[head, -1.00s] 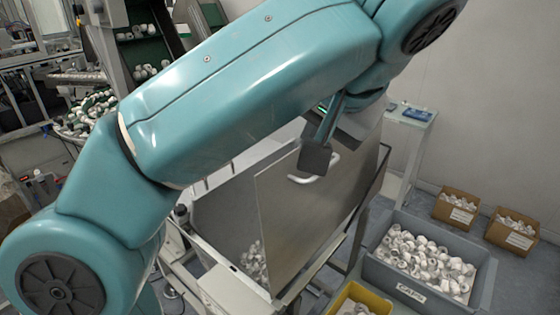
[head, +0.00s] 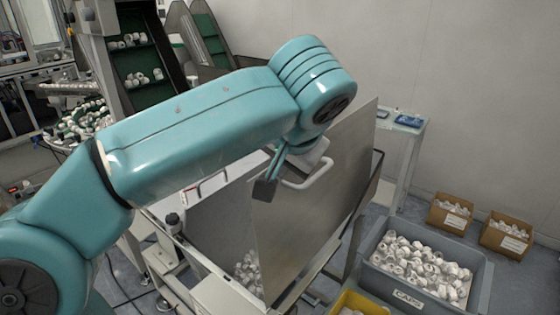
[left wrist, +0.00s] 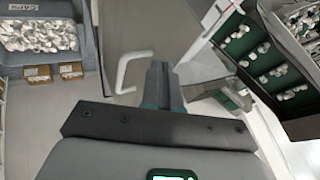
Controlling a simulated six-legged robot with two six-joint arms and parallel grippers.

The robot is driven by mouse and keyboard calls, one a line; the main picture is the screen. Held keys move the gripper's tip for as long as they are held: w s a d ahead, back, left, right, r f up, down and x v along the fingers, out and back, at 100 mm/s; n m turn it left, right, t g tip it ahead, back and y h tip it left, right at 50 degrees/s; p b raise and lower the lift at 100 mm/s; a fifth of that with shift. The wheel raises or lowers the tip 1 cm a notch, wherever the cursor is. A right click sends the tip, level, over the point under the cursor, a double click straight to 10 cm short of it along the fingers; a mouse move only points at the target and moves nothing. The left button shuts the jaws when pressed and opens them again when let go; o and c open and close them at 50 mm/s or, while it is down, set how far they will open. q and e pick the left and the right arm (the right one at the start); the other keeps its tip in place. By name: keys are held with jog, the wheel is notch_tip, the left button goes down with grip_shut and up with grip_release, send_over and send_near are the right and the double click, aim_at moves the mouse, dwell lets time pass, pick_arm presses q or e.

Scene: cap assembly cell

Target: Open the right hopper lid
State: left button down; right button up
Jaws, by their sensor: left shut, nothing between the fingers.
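The right hopper lid (head: 325,200) is a flat grey metal panel standing steeply raised over the hopper (head: 215,225), with a white bar handle (head: 308,172) near its upper edge. White caps show in the hopper beside the lid. My left gripper (head: 265,189) is shut and empty, just left of the handle in the head view. In the left wrist view, the shut fingers (left wrist: 160,80) are beside the handle (left wrist: 128,70), with a small gap, and the lid (left wrist: 140,25) is behind it. My right gripper is not in view.
A grey bin of caps (head: 375,275) and a yellow bin (head: 345,296) stand on the floor to the right of the hopper. Two cardboard boxes (head: 440,222) (head: 500,240) are near the wall. A small bench (head: 410,124) stands behind the lid.

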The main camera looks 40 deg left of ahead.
pick_arm(q)
jog(key=shift+w+a, duration=0.15)
jog(key=shift+a, duration=0.1)
jog(key=a, duration=0.6)
jog(key=shift+s+f, duration=0.25)
